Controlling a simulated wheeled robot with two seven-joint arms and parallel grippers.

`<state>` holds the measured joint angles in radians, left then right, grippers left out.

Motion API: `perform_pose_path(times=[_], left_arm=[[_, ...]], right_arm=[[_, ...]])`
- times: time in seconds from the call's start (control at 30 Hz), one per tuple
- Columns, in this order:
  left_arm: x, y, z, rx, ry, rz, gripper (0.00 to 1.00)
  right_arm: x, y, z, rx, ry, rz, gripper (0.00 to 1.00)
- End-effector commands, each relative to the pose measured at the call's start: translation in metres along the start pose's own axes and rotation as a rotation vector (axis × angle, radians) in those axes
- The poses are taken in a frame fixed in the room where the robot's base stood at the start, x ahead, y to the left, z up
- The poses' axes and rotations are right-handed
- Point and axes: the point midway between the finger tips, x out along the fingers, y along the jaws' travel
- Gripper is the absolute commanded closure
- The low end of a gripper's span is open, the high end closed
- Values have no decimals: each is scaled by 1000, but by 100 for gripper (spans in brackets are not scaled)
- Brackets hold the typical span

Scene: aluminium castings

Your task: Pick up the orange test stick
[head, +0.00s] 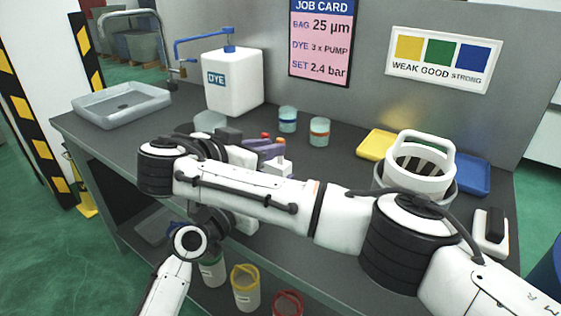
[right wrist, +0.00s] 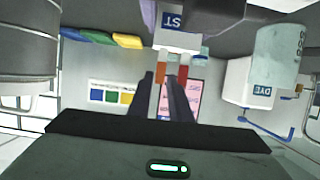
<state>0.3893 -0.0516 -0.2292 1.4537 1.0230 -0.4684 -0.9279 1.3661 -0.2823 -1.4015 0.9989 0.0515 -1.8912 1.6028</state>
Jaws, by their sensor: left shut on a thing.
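The orange test stick (right wrist: 160,68) stands in a white block (right wrist: 178,38) lettered "ST", beside a red stick (right wrist: 183,74); the right wrist view is upside down. The sticks' tops also show in the head view, above the block (head: 278,168). My right gripper (right wrist: 161,78) is open. Its dark fingertips are close to the orange stick's free end, one on each side; I cannot tell whether they touch it. My left gripper (head: 244,221) is mostly hidden beneath my right arm.
A dye bottle (head: 233,85) and a sink (head: 122,104) are at the back left. Two jars (head: 319,132) stand behind the sticks. A white basket (head: 420,168) and yellow (head: 376,144) and blue (head: 474,176) trays are at right. My right arm crosses the counter.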

Motion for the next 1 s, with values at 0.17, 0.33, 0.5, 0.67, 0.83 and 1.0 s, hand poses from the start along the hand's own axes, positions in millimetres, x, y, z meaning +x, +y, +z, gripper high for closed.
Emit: perform_pose_path(times=[0.17,0.33,0.5,0.67,0.83,1.0], left_arm=[[0,0,0,0,-1,0,61],[0,0,1,0,-1,1,61],[0,0,0,0,-1,1,61],[0,0,1,0,-1,1,61],[0,0,1,0,-1,1,61],[0,0,1,0,-1,1,61]], right_arm=[[25,0,-1,-1,1,1,82],[37,0,-1,-1,-1,2,82],[65,1,-1,-1,0,3,82],[85,0,-1,-2,0,1,82],[90,0,0,-1,-2,-2,82],[90,0,0,-1,-2,-2,89]])
